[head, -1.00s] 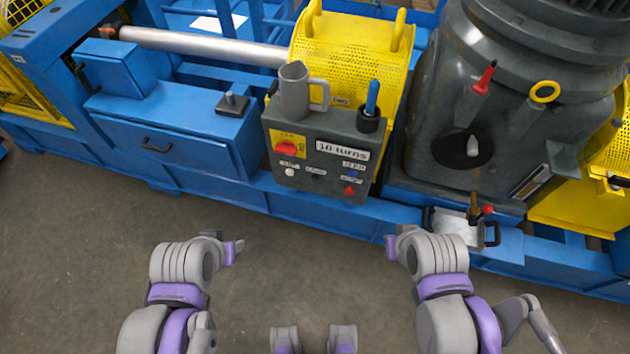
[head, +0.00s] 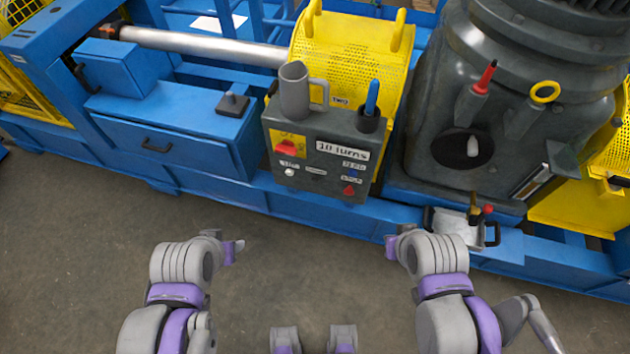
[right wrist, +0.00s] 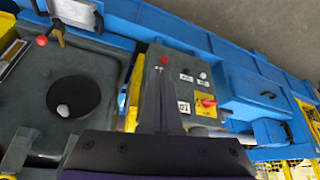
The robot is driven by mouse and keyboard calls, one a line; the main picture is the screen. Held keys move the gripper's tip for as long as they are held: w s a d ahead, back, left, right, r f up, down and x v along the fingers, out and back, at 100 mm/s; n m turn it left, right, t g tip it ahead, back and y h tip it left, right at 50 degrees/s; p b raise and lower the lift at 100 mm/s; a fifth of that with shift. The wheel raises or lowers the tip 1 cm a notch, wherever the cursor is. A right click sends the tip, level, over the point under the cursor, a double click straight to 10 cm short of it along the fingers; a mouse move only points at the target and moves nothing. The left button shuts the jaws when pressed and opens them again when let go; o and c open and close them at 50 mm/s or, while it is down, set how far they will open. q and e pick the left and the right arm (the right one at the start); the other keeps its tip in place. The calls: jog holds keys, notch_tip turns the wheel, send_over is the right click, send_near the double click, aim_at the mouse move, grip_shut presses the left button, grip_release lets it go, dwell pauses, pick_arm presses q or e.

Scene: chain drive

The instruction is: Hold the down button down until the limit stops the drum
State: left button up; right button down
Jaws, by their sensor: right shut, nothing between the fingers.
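A dark grey control box (head: 322,130) stands at the front of the blue machine and also shows in the right wrist view (right wrist: 150,75). It carries a red rotary switch (head: 286,148) on a yellow plate, a "10 turns" label (head: 342,150), a white button (head: 289,172), a blue button (head: 353,173) and a red button (head: 349,191). The small button labels are too blurred to tell which is down. My right gripper (head: 391,246) is shut and empty, below and right of the box, apart from it. My left gripper (head: 238,250) is below and left of it; its opening is unclear.
A grey mug (head: 294,92) and a holder with a blue-handled tool (head: 371,105) are on the box top. A yellow mesh guard (head: 345,45) rises behind. A grey motor housing (head: 440,100) stands right. A silver tray (head: 455,226) sits low right. The floor in front is clear.

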aim_at(315, 179)
dwell(0.6)
pick_arm(q)
notch_tip(315, 179, down, 26)
jog(key=s+g+b, duration=0.1)
jog(key=b, duration=2.1)
jog(key=shift+r, duration=0.15)
pick_arm(e)
jog(key=w+a+f+m+t+y, duration=0.1)
jog(key=w+a+f+m, duration=0.4)
jog(key=f, duration=0.6)
jog(key=w+a+f+m+t+y, duration=0.2)
jog(key=w+a+f+m, duration=0.4)
jog(key=w+f, duration=0.4)
jog(key=w+a+f+m+t+y, duration=0.1)
jog(key=w+a+f+m+t, duration=0.2)
jog(key=w+a+f+m, duration=0.3)
notch_tip(315, 179, down, 6)
jog(key=shift+w+a+r+t+y, duration=0.1)
jog(key=shift+w+a+t+y, duration=0.25)
jog(key=shift+w+a, duration=0.55)
jog(key=shift+w+d, duration=0.2)
pick_arm(q)
jog(key=shift+f+b, duration=0.5)
jog(key=shift+b, duration=0.2)
pick_arm(e)
jog(key=w+d, duration=0.2)
jog(key=w, duration=0.6)
jog(key=shift+w+d, duration=0.15)
jog(key=shift+d, duration=0.2)
